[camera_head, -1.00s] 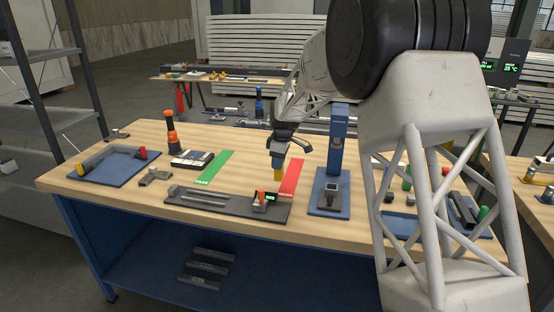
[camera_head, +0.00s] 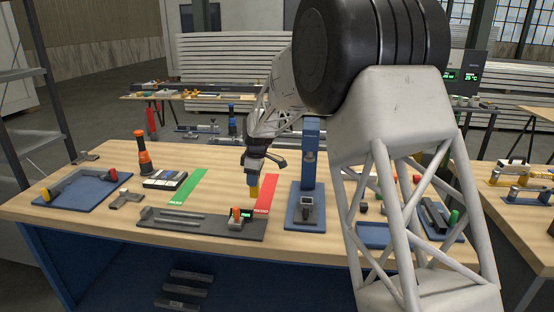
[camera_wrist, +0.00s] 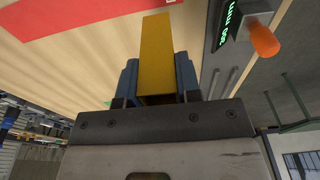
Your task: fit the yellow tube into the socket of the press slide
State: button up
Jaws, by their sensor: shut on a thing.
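The yellow tube (camera_head: 254,189) hangs below my gripper (camera_head: 255,177). In the wrist view the tube (camera_wrist: 157,55) stands out between the two blue fingers of my gripper (camera_wrist: 158,85), which are shut on it. The tube looks upright in the head view, above the table between the dark fixture with the orange knob and the red strip. A blue press (camera_head: 309,170) stands to the right of my gripper. Its slide, with a small dark block and pale top (camera_head: 306,206), sits on the blue base. The socket opening is too small to make out.
The dark rail fixture (camera_head: 190,225) has an orange knob and green display at its right end. A red strip (camera_head: 266,194) and a green strip (camera_head: 187,187) lie flat on the table. A blue tray (camera_head: 70,192) is at left. My arm hides part of the right side.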

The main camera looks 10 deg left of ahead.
jog(key=w+d+r+m+t+h, duration=0.15)
jog(key=d+r+m, duration=0.65)
jog(key=d+r, duration=1)
jog(key=w+d+r+m, duration=0.3)
jog(key=d+r+m, duration=0.5)
jog(key=d+r, duration=1)
jog(key=s+d+f+m, duration=0.1)
jog(key=f, duration=1.4)
jog(key=s+d+f, duration=0.1)
jog(key=d+f, duration=0.1)
jog(key=f, duration=1.3)
jog(key=shift+s+d+f+m, duration=0.15)
jog(key=shift+f+m, duration=0.1)
jog(key=shift+m, duration=0.15)
